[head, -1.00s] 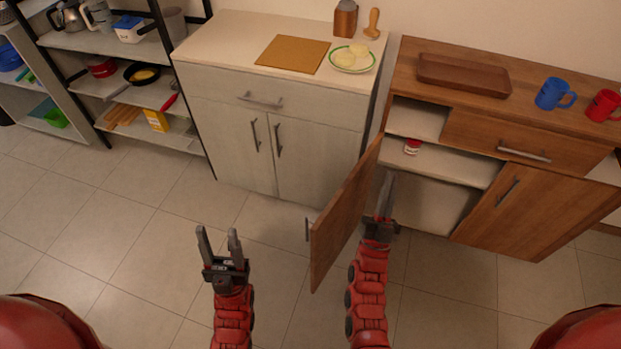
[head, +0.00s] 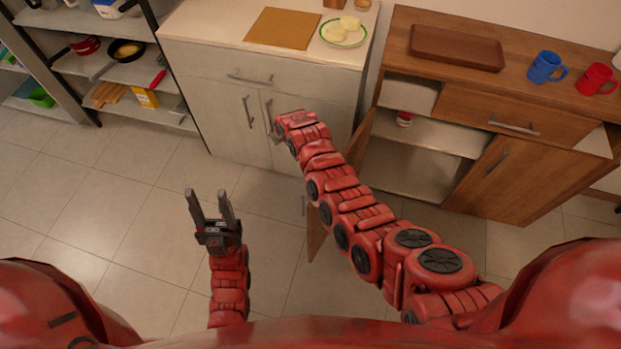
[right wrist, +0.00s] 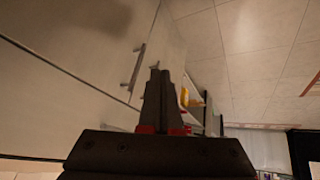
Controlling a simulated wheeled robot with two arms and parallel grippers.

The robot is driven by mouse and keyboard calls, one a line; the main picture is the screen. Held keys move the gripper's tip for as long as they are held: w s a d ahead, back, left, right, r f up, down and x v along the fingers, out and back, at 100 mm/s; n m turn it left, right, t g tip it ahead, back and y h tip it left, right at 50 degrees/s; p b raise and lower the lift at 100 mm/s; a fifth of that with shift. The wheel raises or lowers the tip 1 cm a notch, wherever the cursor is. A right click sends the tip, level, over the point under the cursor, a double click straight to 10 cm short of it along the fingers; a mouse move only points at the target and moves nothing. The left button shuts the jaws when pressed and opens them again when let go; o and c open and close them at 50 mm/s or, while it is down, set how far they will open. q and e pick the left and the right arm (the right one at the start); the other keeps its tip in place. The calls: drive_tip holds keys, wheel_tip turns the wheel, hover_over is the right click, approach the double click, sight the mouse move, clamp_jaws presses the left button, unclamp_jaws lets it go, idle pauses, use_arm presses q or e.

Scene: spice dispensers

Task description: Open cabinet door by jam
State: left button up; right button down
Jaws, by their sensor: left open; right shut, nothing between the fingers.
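The jam jar (head: 404,119), small with red and white, sits on the shelf in the left part of the wooden cabinet (head: 540,185). The cabinet door (head: 316,238) on that side stands swung wide open, and my right arm hides much of it. My left gripper (head: 207,193) is open and empty above the floor, left of the door. My right gripper is mostly hidden behind its arm in the head view, in front of the white cabinet. In the right wrist view my right gripper (right wrist: 165,75) is shut and empty, near a handle (right wrist: 138,66).
The white cabinet (head: 215,105) with two closed doors stands left of the wooden one. A black-framed shelf rack (head: 125,72) is at the far left. A blue mug (head: 543,67) and a red mug (head: 595,78) stand on the wooden cabinet. Floor at left is clear.

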drive_tip(key=s+d+r+n+g+h, duration=0.2)
drive_tip(key=s+r+g+h, duration=0.15)
drive_tip(key=s, duration=0.25)
drive_tip(key=s+d+r+n+g+h, duration=0.2)
drive_tip(key=s+d+r+g, duration=0.15)
drive_tip(key=s, duration=0.35)
drive_tip(key=s+d+f+p, duration=0.2)
drive_tip(key=d+f+p, duration=0.2)
drive_tip(key=f, duration=0.5)
drive_tip(key=shift+s+f+g+p, duration=0.15)
drive_tip(key=shift+s+g+p, duration=0.25)
drive_tip(key=shift+p, duration=0.35)
drive_tip(key=shift+d, duration=0.15)
